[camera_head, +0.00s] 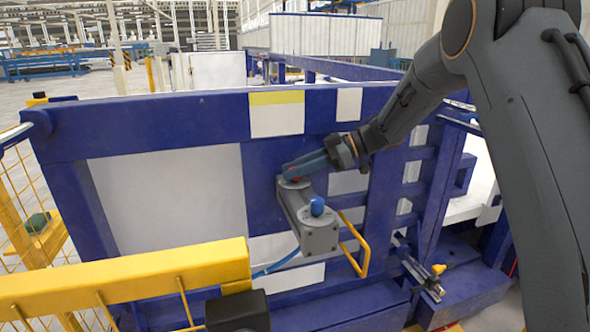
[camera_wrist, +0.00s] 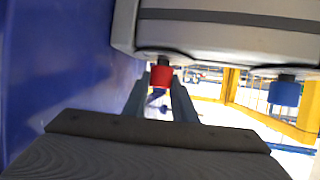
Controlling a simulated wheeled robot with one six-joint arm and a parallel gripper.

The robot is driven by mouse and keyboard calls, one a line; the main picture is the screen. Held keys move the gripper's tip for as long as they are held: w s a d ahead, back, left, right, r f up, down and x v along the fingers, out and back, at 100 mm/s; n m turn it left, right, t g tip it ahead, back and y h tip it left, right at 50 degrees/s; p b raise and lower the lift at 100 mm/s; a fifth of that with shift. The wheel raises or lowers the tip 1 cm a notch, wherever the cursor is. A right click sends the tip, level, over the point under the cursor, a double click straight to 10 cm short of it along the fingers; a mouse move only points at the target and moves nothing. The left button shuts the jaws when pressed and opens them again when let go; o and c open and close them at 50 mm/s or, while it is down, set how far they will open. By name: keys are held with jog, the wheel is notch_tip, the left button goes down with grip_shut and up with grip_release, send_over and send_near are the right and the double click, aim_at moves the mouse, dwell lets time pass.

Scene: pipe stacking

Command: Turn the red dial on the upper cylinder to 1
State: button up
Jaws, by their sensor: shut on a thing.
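The grey upper cylinder (camera_head: 310,222) is mounted on the blue frame in the head view. Its body (camera_wrist: 225,30) fills the top of the wrist view. The red dial (camera_wrist: 161,77) sits between the two fingers of my gripper (camera_wrist: 160,100), which is shut on it. In the head view only a bit of red shows under my gripper (camera_head: 292,172) at the cylinder's far end. The blue dial (camera_head: 317,206) is at the cylinder's near end and also shows in the wrist view (camera_wrist: 285,92). The dial's number marks cannot be read.
A bent yellow handle bar (camera_head: 362,255) is right of the cylinder. A yellow rail (camera_head: 125,278) crosses the lower left. The blue frame panel (camera_head: 262,170) is close behind my gripper, and its blue surface (camera_wrist: 70,60) fills the wrist view's left side.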

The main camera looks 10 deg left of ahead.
jog(key=o, duration=1)
jog(key=shift+o, duration=0.2)
jog(key=b+v, duration=0.2)
jog(key=v, duration=0.5)
jog(key=shift+d+r, duration=0.15)
jog(key=shift+d, duration=0.2)
jog(key=shift+r, duration=0.1)
